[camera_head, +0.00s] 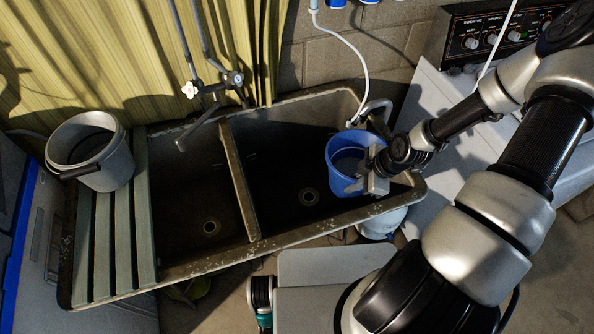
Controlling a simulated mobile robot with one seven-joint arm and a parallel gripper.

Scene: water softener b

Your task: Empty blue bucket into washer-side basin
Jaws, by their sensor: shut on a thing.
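The blue bucket (345,166) is upright, or nearly so, over the front right part of the right basin. My gripper (366,182) is shut on the right side of the bucket near its rim. The bucket's inside is dark, and I cannot tell what it holds. The right basin (290,185), on the side of the white washer (450,140), is dark with a drain in its floor. I cannot tell whether the bucket touches the sink's rim.
The left basin (185,200) looks empty. A grey bucket (100,160) stands on slats (120,240) at the sink's left end. A faucet (205,115) reaches over the left basin. A white hose (362,65) hangs behind the blue bucket. My arm spans the right side.

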